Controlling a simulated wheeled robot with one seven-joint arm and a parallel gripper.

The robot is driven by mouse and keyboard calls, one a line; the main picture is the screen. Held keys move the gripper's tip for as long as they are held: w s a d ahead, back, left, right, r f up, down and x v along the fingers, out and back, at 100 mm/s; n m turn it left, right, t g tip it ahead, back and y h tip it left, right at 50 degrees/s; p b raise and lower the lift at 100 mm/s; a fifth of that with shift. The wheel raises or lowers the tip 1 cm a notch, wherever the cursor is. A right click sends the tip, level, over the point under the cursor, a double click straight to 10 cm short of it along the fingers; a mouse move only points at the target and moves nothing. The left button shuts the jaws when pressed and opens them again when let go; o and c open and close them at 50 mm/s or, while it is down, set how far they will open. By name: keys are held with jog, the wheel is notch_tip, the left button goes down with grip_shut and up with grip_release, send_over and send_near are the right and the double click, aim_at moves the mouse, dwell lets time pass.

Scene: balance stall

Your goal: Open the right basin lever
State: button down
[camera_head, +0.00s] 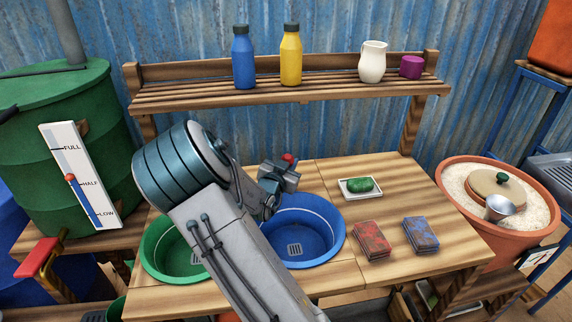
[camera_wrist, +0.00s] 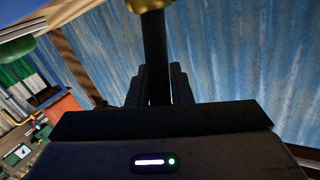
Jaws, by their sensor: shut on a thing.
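The blue basin (camera_head: 325,238) sits in the right part of the wooden counter, and the green basin (camera_head: 155,248) sits to its left. My gripper (camera_head: 284,172) is at the back edge of the blue basin. A small red piece (camera_head: 288,157) shows just above it. In the wrist view my gripper (camera_wrist: 159,85) is shut on a dark upright bar (camera_wrist: 154,50), which seems to be the right basin lever. A brass part (camera_wrist: 147,5) shows at the bar's far end. My arm hides much of the green basin and most of the lever in the head view.
A soap dish (camera_head: 346,196) with green soap and two folded cloths (camera_head: 373,240) lie right of the blue basin. A shelf (camera_head: 200,92) with bottles and a jug stands behind. A green drum (camera_head: 30,165) is left; a terracotta tub (camera_head: 450,205) is right.

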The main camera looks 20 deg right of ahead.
jog(key=c, duration=1.3)
grip_release()
jog(key=shift+s+d+r, duration=0.1)
jog(key=shift+d+r, duration=0.05)
jog(key=shift+r, duration=0.15)
jog(key=shift+f, duration=0.1)
jog(key=shift+a, duration=0.2)
jog(key=shift+s+a, duration=0.25)
jog(key=v, duration=1.3)
